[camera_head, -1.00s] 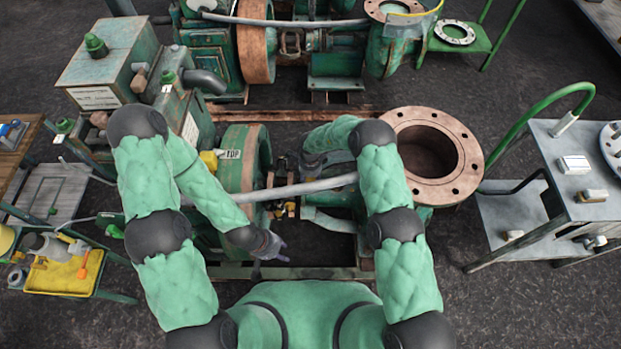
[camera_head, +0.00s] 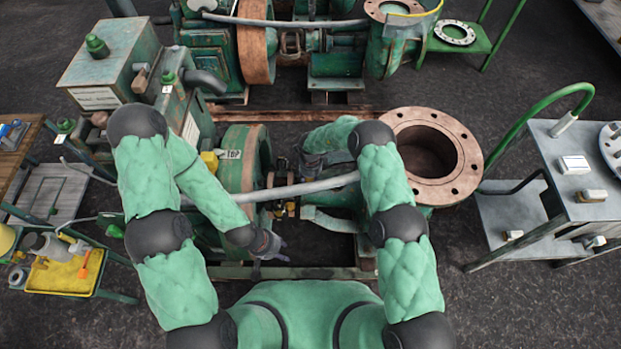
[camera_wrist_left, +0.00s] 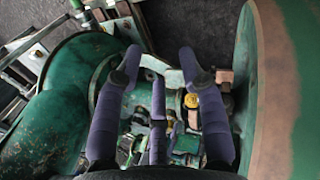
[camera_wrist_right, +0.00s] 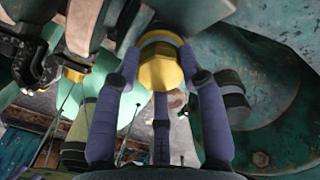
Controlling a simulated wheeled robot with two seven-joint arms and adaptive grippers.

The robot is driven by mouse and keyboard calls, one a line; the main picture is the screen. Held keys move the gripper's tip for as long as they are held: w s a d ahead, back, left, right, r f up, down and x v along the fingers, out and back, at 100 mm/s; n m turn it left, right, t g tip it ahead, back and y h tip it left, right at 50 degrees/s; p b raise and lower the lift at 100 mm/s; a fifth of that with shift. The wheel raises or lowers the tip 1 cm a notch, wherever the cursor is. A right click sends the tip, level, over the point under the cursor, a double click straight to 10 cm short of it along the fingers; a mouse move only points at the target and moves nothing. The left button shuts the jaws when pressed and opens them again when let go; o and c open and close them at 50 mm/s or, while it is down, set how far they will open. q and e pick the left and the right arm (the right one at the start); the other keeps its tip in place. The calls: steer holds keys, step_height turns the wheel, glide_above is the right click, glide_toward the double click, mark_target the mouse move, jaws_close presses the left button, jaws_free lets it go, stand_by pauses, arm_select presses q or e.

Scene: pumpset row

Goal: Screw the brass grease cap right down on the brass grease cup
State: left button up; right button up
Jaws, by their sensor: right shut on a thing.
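The brass grease cap (camera_wrist_right: 160,70), a yellow six-sided piece, sits between the fingertips of my right gripper (camera_wrist_right: 160,58) in the right wrist view. The gripper is shut on it. A pale ring shows at its far end; I cannot tell the cup from the cap there, or how far the cap is screwed down. My left gripper (camera_head: 272,248) is open and empty, low in front of the pump set. A small brass fitting (camera_wrist_left: 191,101) shows beyond its fingers in the left wrist view.
A grey pipe (camera_head: 300,188) crosses above the shaft. A second yellow fitting (camera_wrist_right: 74,75) lies left of the right gripper. A grey trolley (camera_head: 560,150) stands far right.

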steer(key=shift+f, duration=0.15)
steer(key=m, duration=0.4)
steer(key=shift+m, duration=0.4)
steer(key=shift+s, duration=0.1)
steer(key=shift+f+m, duration=0.1)
steer(key=shift+m, duration=0.4)
steer(key=m, duration=0.3)
steer(key=shift+m, duration=0.4)
steer(key=shift+m, duration=0.7)
steer(key=m, duration=0.3)
steer(key=shift+f, duration=0.1)
steer(key=shift+m, duration=0.3)
